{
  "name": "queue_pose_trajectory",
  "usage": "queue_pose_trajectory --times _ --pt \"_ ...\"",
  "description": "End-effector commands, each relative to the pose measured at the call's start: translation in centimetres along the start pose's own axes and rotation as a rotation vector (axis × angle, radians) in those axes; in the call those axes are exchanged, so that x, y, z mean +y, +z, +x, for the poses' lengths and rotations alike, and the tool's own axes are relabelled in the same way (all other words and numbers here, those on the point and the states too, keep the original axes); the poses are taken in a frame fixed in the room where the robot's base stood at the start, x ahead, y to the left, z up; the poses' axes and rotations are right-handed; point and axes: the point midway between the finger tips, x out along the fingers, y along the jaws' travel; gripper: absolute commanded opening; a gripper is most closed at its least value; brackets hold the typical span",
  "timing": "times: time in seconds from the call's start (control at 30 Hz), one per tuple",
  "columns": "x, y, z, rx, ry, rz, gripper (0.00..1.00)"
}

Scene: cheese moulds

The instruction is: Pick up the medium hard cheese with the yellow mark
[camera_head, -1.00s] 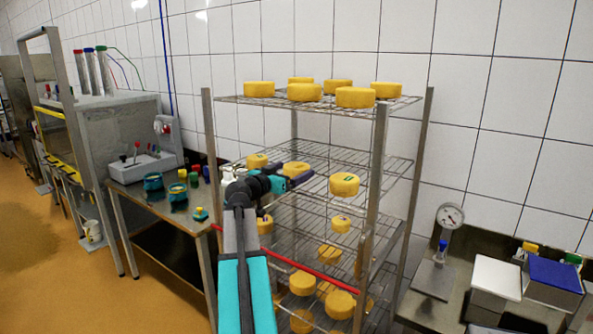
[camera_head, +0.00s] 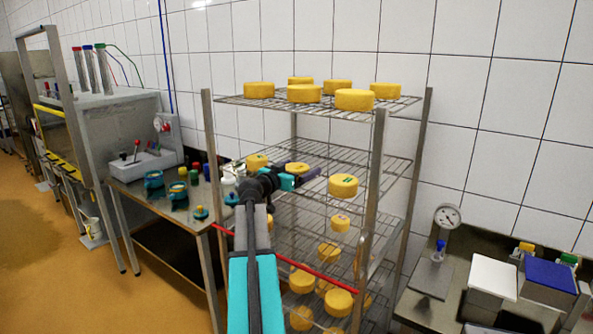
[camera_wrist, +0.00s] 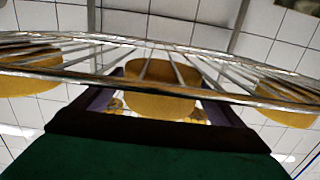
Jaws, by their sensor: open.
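Several yellow cheese wheels stand on a wire rack. A smaller cheese (camera_head: 340,223) with a dark mark is on the shelf below. I cannot make out a yellow mark on any cheese. My gripper (camera_head: 311,173) is open at second-shelf height, left of the green-marked cheese. In the wrist view, one cheese (camera_wrist: 160,92) appears between my open fingers (camera_wrist: 160,108), behind shelf wires; its mark is hidden.
Rack posts (camera_head: 374,200) and the wire top shelf (camera_head: 330,106), bearing several large cheeses, bound the space. A red bar (camera_head: 300,266) crosses the rack's front. A side table (camera_head: 165,205) with jars stands left; a counter with a gauge (camera_head: 448,215) stands right.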

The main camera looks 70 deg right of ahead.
Motion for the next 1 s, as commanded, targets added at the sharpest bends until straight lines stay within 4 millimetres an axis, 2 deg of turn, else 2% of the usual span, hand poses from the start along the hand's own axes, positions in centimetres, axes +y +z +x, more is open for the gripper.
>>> queue_pose_trajectory --times 0.03,0.2,0.8,0.87,1.0 --pt "-0.1 -0.3 0.8 -0.001 0.002 -0.002 0.92" --pt "-0.1 -0.1 1.9 -0.001 -0.001 0.0 0.92" --pt "0.0 0.0 2.0 0.0 -0.001 0.0 0.92" --pt "0.0 0.0 2.0 0.0 -0.001 0.0 0.83" --pt "0.0 0.0 2.0 0.0 -0.001 0.0 0.6"
